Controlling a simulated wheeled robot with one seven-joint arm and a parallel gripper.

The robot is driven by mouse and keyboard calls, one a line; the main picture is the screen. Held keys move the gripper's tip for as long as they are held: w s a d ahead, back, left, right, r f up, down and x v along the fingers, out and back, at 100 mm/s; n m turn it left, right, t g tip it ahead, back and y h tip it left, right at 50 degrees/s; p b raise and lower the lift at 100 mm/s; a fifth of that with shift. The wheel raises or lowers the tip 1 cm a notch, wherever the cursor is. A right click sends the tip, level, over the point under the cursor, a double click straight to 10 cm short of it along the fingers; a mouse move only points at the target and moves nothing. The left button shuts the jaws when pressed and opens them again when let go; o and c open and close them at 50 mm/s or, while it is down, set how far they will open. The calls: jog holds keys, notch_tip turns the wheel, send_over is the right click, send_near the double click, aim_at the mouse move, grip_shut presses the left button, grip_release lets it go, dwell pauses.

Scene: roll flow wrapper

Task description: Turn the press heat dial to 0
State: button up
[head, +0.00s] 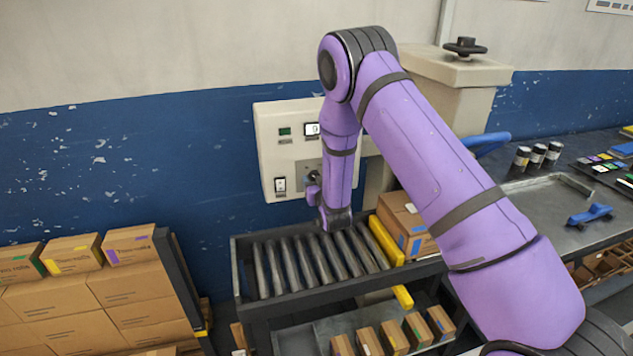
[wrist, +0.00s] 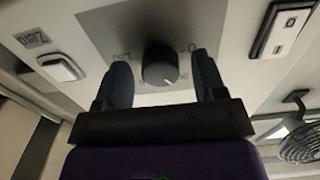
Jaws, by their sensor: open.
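The press heat dial (wrist: 160,66) is a dark round knob on a grey plate, with printed marks around it, in the wrist view. A white line shows on its face, pointing toward the lower right of that view. My gripper (wrist: 162,75) is open, with one dark finger on each side of the dial and a visible gap to each. In the head view my gripper (head: 314,178) is in front of the beige control panel (head: 272,125), and my arm hides part of the panel. The dial is mostly hidden there.
A roller conveyor (head: 245,270) with a carton (head: 403,222) stands below. Stacked cartons (head: 90,295) are at left.

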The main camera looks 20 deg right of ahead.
jog(key=c, duration=0.9)
jog(key=shift+n, duration=0.3)
jog(key=shift+d+n, duration=0.1)
jog(key=shift+n, duration=6.5)
